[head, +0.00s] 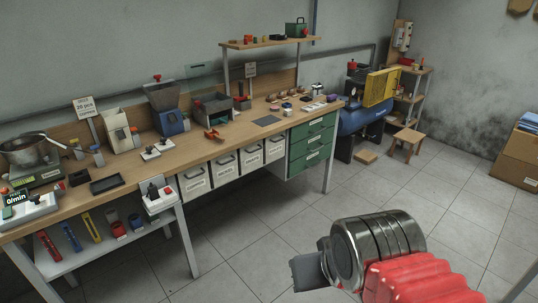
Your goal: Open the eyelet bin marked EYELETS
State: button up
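Several off-white bins with dark handles hang in a row under the front edge of the long wooden workbench (225,140). They are the leftmost bin (194,183), a second bin (224,168), a third bin (251,157) and the rightmost bin (275,149). All look shut. Each has a small label, too small to read, so I cannot tell which is marked EYELETS. My gripper (308,271) is low at the right of centre, in front of the bench and well apart from the bins. Its dark end points left; its fingers are not clearly seen.
A green drawer unit (312,145) stands right of the bins. A bench leg (187,240) and a small stand with a black lever (158,195) are left of them. The tiled floor (240,250) before the bins is clear.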

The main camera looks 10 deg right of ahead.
aim_at(273, 146)
jog(key=u, duration=0.1)
jog(key=i, duration=2.85)
jog(key=u, duration=0.25)
